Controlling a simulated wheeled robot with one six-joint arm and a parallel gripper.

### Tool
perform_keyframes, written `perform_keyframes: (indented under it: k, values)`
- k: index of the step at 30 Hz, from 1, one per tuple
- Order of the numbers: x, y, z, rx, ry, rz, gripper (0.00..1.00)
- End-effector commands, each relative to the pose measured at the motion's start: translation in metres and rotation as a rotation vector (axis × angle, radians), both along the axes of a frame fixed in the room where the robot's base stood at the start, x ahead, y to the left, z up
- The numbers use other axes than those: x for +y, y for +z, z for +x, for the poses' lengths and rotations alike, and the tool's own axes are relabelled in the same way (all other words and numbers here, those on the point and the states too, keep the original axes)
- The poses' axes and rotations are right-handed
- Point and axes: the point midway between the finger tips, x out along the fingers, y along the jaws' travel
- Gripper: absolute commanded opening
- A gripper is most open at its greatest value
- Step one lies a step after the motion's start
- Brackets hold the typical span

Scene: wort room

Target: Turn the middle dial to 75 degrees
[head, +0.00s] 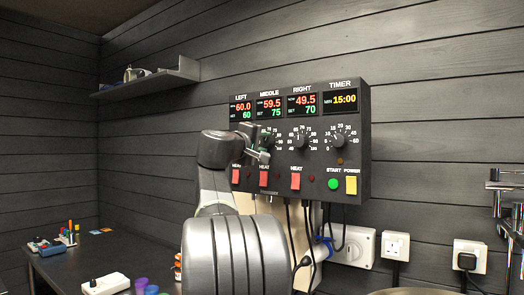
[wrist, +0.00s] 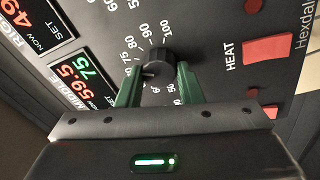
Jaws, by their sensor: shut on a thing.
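The control box (head: 362,140) hangs on the dark plank wall. Its middle display (head: 270,106) reads 59.5 now and 75 set; these digits also show in the wrist view (wrist: 82,77). The middle dial is a black knob (wrist: 155,62) in the wrist view, between my two green fingers. In the head view my gripper (head: 262,153) reaches the panel and partly covers this dial. My gripper (wrist: 157,80) is shut on the knob. The fingers and the knob's edge hide part of the scale.
The right dial (head: 301,140) and timer dial (head: 340,139) sit to the right. Red heat switches (head: 295,181), a green start button (head: 333,184) and a yellow power switch (head: 351,185) lie below. Cables hang underneath. A shelf (head: 150,80) is at upper left.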

Motion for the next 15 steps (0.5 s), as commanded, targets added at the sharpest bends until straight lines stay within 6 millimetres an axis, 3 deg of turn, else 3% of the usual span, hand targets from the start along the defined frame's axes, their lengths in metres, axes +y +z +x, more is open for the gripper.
perform_keyframes:
  k: [15]
  values:
    - [-0.0002,-0.0013,0.0006,-0.022,-0.002,0.037,0.10]
